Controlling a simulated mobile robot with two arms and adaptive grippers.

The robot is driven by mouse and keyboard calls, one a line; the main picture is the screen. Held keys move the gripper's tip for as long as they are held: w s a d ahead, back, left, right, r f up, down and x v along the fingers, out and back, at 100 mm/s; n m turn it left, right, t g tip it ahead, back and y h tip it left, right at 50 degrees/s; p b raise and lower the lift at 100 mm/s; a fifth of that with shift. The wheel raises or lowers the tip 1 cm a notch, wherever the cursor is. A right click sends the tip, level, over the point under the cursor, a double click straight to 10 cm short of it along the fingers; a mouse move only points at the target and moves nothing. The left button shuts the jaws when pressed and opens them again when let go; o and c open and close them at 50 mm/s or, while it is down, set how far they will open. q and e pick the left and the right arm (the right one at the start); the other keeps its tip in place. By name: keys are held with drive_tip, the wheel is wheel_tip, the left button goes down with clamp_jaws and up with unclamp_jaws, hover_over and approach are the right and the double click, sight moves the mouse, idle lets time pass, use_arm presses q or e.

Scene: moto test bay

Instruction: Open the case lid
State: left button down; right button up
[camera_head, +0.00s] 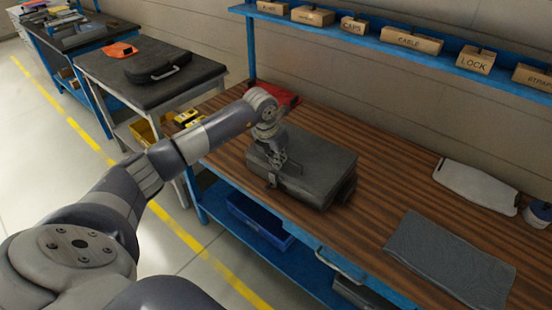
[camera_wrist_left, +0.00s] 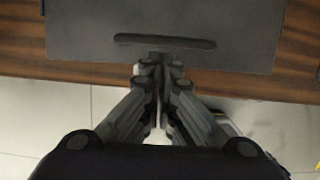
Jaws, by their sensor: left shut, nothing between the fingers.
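The dark grey case (camera_head: 318,165) lies flat on the wooden workbench, and its lid looks down. In the left wrist view the case (camera_wrist_left: 100,30) fills the top, with a dark slot-shaped handle or recess (camera_wrist_left: 165,41) near its front edge. My left gripper (camera_head: 275,178) is at the front left part of the case, by its front edge. In the left wrist view its fingers (camera_wrist_left: 158,80) are together and empty, just below the dark slot. I cannot tell whether they touch the case. My right gripper is not in view.
On the workbench (camera_head: 380,215) are a red item (camera_head: 284,97) behind the case, a grey mat (camera_head: 450,258) and a white cloth-like item (camera_head: 475,187) to the right. A blue shelf (camera_head: 390,47) with labelled boxes runs above. Another dark case (camera_head: 157,65) lies on the side table.

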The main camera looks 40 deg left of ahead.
sight(282, 170)
use_arm(q)
drive_tip(key=shift+b+x, duration=0.75)
drive_tip(key=shift+x, duration=0.75)
drive_tip(key=shift+r, duration=0.15)
